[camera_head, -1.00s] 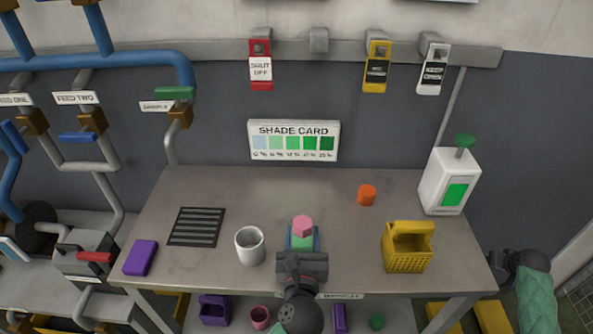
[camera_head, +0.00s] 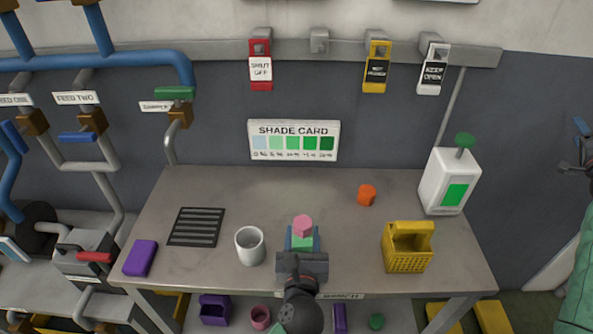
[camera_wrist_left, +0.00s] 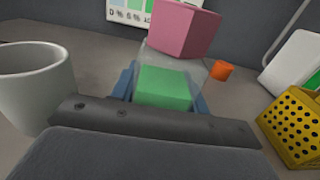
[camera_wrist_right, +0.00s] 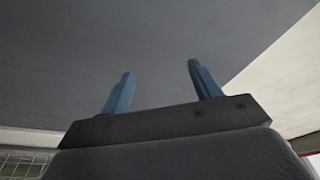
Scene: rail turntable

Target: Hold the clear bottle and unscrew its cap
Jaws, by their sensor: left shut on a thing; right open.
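The clear bottle (camera_wrist_left: 203,68) stands at the table's front middle, with a green block-like filling showing through it. Its pink faceted cap (camera_head: 303,225) is on top and also shows in the left wrist view (camera_wrist_left: 184,28). My left gripper (camera_head: 303,242) is shut on the bottle from the front, its blue fingers on either side below the cap. Its dark body hides the bottle's lower part. My right gripper (camera_head: 573,146) is open and empty at the right edge of the head view, away from the bottle. Its blue fingers stand apart in the right wrist view (camera_wrist_right: 160,85).
A white mug (camera_head: 249,247) stands close left of the bottle. A yellow basket (camera_head: 407,250) is to the right and an orange cylinder (camera_head: 366,195) behind. A white pump dispenser (camera_head: 447,182) stands at the table's (camera_head: 330,186) right back corner. The middle back is clear.

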